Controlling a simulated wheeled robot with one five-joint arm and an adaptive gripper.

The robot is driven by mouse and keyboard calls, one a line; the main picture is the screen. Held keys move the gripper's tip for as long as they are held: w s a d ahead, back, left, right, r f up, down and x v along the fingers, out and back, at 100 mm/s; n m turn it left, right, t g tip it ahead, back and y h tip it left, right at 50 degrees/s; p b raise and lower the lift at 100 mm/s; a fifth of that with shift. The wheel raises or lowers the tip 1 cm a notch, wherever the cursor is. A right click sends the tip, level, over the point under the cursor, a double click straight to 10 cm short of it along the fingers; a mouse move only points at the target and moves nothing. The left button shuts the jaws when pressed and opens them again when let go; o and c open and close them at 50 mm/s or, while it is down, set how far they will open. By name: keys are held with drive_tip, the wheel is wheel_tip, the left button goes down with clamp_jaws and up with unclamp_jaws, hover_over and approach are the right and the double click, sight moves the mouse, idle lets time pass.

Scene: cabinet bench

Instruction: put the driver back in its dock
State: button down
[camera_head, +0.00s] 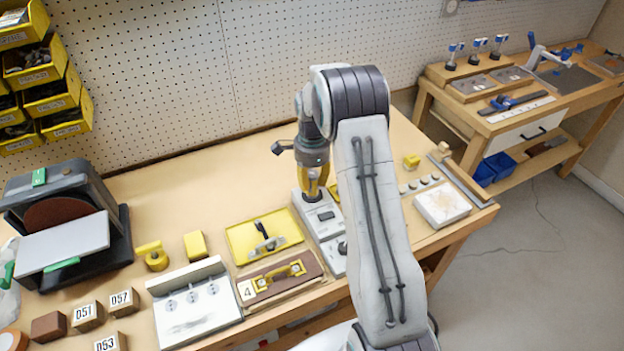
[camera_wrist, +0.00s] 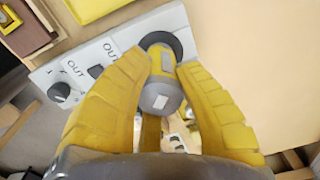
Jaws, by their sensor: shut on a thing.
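The driver (camera_wrist: 161,96), a grey cylinder with a pale label, sits between the yellow fingers of my gripper (camera_wrist: 163,68) in the wrist view. My gripper (camera_head: 313,183) is shut on it and points down over the far end of the dock. The dock (camera_head: 324,216) is a light grey block with a dark panel and a knob. In the wrist view the dock (camera_wrist: 105,52) shows OUT labels and a dark round ring (camera_wrist: 178,42), with the driver's far end in line with it. I cannot tell whether the driver is inside the ring. My fingers hide the driver in the head view.
A yellow tray (camera_head: 240,240) and a brown board with a yellow handle (camera_head: 281,277) lie left of the dock. A white panel with dials (camera_head: 195,303) is further left. A pale square block (camera_head: 442,204) lies to the right. The bench behind is clear.

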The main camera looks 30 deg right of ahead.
drive_tip(key=shift+f+b, duration=0.65)
drive_tip(key=shift+f, duration=0.1)
idle(0.8)
idle(0.4)
drive_tip(key=c, duration=0.6)
unclamp_jaws()
drive_tip(key=shift+r, duration=0.15)
drive_tip(key=shift+r+p, duration=2.4)
drive_tip(key=shift+r, duration=0.95)
